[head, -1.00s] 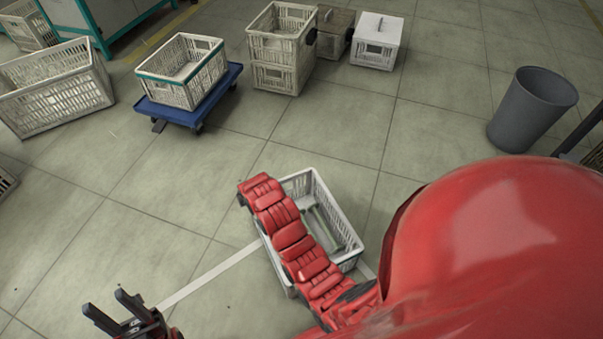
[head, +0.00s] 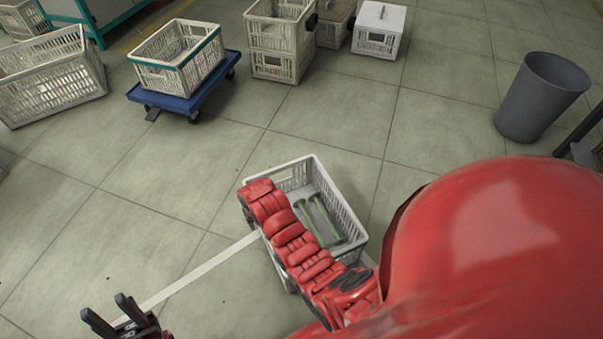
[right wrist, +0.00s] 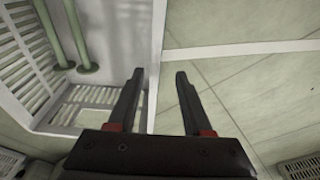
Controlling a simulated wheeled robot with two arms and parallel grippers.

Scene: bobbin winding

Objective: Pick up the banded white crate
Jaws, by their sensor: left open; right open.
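A white crate with a teal band round its rim (head: 205,48) stands upright on a blue dolly (head: 190,103) at the upper left of the head view, away from both grippers. A plain white crate (head: 352,215) with green-ended rods (head: 318,219) inside stands on the floor near me. My right arm crosses over it, and the gripper there is hidden in the head view. In the right wrist view, my right gripper (right wrist: 158,85) is open, its fingers on either side of this crate's wall (right wrist: 153,62). My left gripper (head: 112,317) is open and empty at the lower left.
A large white crate (head: 55,75) stands left of the dolly. Stacked crates (head: 275,68), a brown crate (head: 333,28) and a lidded white box (head: 378,42) are at the back. A grey bin (head: 540,97) stands right. A white strip (head: 200,272) crosses the floor.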

